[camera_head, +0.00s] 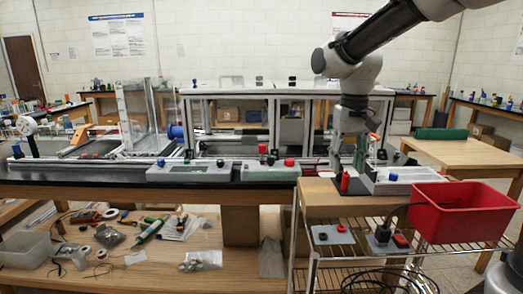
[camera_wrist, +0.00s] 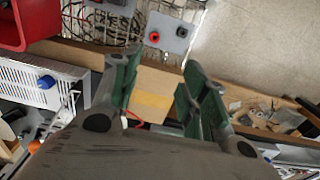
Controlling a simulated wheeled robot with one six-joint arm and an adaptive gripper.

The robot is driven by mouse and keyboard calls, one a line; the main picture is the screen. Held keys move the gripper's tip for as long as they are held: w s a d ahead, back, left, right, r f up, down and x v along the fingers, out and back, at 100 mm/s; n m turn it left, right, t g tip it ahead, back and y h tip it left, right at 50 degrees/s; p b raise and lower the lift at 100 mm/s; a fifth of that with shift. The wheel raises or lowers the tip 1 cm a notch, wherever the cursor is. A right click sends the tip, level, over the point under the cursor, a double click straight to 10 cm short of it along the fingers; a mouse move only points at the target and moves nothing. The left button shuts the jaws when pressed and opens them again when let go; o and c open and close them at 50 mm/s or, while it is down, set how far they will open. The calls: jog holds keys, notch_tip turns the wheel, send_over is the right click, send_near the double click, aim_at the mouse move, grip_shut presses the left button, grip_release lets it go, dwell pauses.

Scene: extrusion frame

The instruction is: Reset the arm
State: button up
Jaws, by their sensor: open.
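My arm reaches in from the top right of the head view. My gripper (camera_head: 349,160) points down above the right end of the bench, near a red upright object (camera_head: 345,181) on a dark plate. In the wrist view my gripper (camera_wrist: 160,82) shows two green-padded fingers spread apart. Nothing is held between them. A wooden surface with a yellowish patch (camera_wrist: 152,98) shows below the gap.
A red bin (camera_head: 462,212) stands at the right on a wire rack (camera_head: 470,258). A white box with a blue knob (camera_head: 400,182) is right of my gripper. Grey control boxes (camera_head: 190,172) line the bench. An aluminium extrusion frame (camera_head: 275,92) stands behind.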

jog(key=s+d+t, duration=0.4)
jog(key=s+d, duration=1.1)
jog(key=s, duration=0.5)
jog(key=shift+r, duration=0.25)
jog(key=shift+c, duration=0.9)
jog(key=shift+w+d, duration=0.1)
